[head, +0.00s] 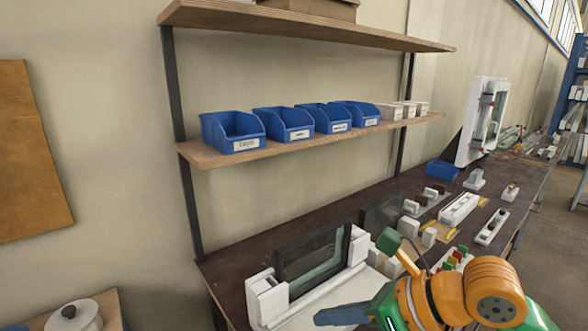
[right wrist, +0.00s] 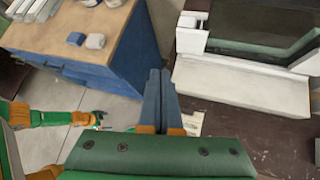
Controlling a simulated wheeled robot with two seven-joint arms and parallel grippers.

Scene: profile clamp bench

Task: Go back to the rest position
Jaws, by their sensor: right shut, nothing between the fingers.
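My right gripper (head: 322,317) is at the bottom middle of the head view, above the front of the dark bench. Its two blue-grey fingers (right wrist: 160,78) lie together in the right wrist view, with nothing between them. It is apart from the white profile frame piece (head: 266,298) with the dark-framed glass pane (head: 313,252), which stands just behind it. My left gripper (right wrist: 100,120) is small at the left of the right wrist view, over the floor; its jaws are too small to read.
Several blue bins (head: 232,132) stand on the wooden shelf (head: 300,141) above the bench. Clamps and white profile pieces (head: 460,209) cover the bench to the right. A wooden-topped blue cabinet (right wrist: 120,55) is left of my right fingers in the wrist view. Grey floor (right wrist: 85,95) is open beside it.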

